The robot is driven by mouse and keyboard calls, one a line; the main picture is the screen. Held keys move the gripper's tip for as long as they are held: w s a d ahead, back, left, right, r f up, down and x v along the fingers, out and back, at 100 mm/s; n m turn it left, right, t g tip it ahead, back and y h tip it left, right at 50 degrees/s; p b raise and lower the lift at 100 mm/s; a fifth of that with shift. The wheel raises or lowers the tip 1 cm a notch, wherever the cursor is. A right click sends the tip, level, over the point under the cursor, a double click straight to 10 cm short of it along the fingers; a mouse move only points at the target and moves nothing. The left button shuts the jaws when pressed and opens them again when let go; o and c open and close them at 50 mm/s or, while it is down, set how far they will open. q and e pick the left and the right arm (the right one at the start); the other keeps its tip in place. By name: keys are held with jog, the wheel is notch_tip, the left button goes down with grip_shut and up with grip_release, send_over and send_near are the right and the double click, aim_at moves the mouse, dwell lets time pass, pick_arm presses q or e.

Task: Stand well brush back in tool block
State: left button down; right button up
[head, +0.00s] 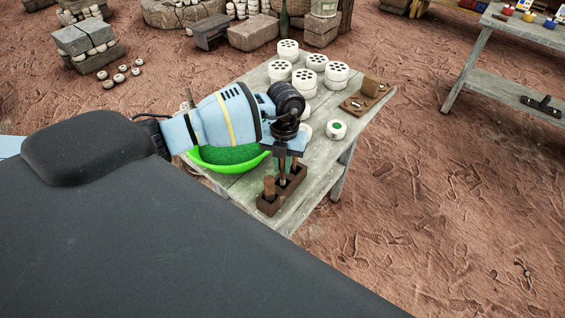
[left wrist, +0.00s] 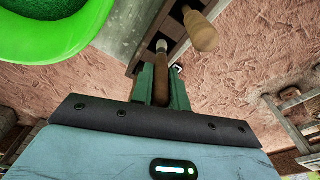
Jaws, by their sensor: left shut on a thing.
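My left gripper (head: 286,150) is shut on a slim brown brush (left wrist: 160,75), just above the tool block. The brush lies between the two green fingers, with its pale end toward the block. The tool block (head: 268,207) is a long dark brown wooden block near the table's front edge; it also shows in the left wrist view (left wrist: 150,42). The brush's pale end meets the block's top in the picture; I cannot tell whether it is inside a hole. My right gripper is not in view.
A bright green bowl (head: 200,160) with green contents stands left of the block, close under my left arm. Several white pieces with dark holes (head: 303,79) stand farther back on the table (head: 330,160). A white pot with a green top (head: 336,130) is to the right.

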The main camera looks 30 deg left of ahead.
pick_arm(q)
jog(key=shift+f, duration=0.9)
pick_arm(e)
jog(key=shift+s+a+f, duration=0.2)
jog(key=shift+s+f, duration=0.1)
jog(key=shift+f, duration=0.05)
pick_arm(q)
jog(key=shift+f+b, duration=0.4)
jog(key=shift+f, duration=0.2)
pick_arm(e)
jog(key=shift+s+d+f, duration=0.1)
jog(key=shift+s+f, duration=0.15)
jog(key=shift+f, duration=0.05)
pick_arm(q)
jog(key=c, duration=0.7)
grip_release()
jog(key=shift+r, duration=0.1)
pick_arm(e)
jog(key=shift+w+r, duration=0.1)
pick_arm(q)
jog(key=shift+r, duration=0.2)
jog(key=shift+r+p, duration=1.35)
jog(key=shift+r, duration=1.4)
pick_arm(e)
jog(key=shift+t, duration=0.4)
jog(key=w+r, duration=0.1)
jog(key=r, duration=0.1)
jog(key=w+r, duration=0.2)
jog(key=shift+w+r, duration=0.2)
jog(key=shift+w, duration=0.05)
